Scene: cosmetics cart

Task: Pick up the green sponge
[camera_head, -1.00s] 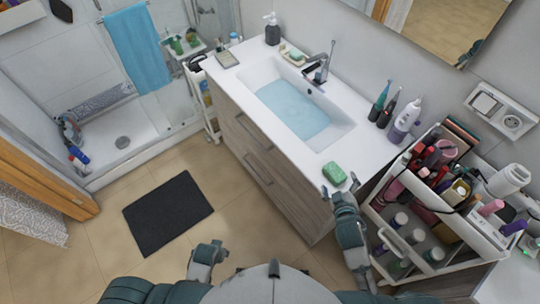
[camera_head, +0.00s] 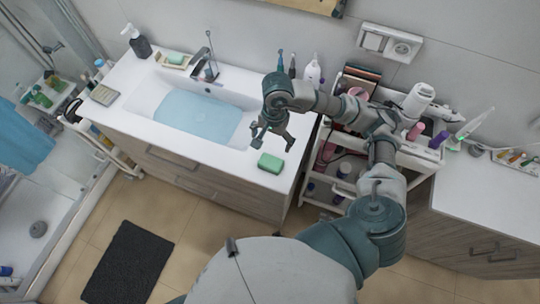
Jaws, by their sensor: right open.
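The green sponge (camera_head: 270,163) lies flat on the white countertop (camera_head: 222,153), near its front right corner. My right gripper (camera_head: 268,140) is above the counter, just behind and above the sponge in the picture, with its fingers spread and nothing between them. It seems apart from the sponge; the exact height gap cannot be told. My right arm comes up from the lower right and bends over the cart. My left gripper is out of the picture.
The sink basin (camera_head: 200,115) with blue water and a faucet (camera_head: 204,68) lies left of the gripper. Bottles (camera_head: 313,72) stand behind it. A cosmetics cart (camera_head: 412,150), partly hidden by my arm, stands to the right. A dark mat (camera_head: 133,262) lies on the floor.

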